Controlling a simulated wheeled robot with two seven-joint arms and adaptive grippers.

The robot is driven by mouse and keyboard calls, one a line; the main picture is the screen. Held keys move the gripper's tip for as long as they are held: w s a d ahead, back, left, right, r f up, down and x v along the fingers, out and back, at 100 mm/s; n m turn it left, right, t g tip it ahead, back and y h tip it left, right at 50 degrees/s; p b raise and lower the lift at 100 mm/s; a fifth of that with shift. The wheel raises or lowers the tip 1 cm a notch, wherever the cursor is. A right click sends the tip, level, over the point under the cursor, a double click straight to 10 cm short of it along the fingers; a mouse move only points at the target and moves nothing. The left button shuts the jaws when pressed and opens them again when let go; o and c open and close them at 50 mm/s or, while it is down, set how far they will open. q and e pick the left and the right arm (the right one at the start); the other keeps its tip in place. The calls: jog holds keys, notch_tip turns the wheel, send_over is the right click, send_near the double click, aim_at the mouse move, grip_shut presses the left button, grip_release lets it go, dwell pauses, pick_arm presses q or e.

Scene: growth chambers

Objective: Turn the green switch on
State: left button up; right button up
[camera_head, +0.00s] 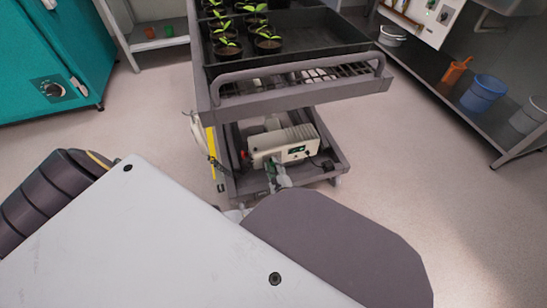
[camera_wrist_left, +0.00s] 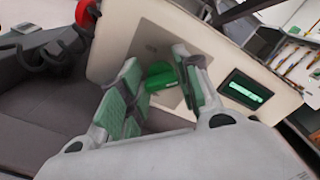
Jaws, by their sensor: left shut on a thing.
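My right gripper is not in view.
The cart's upper tray (camera_head: 290,56) holds several potted seedlings (camera_head: 267,42), above the device. A red knob and a dark cable (camera_wrist_left: 45,55) are at the device's side. A teal cabinet (camera_head: 60,40) stands left; a shelf with a blue bucket (camera_head: 484,93) stands right.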

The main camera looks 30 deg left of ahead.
pick_arm(q)
jog(key=o, duration=1)
jog(key=shift+o, duration=0.2)
jog(key=shift+d, duration=0.1)
jog(key=v, duration=0.7)
jog(key=shift+d, duration=0.15)
jog(key=shift+s, duration=0.15)
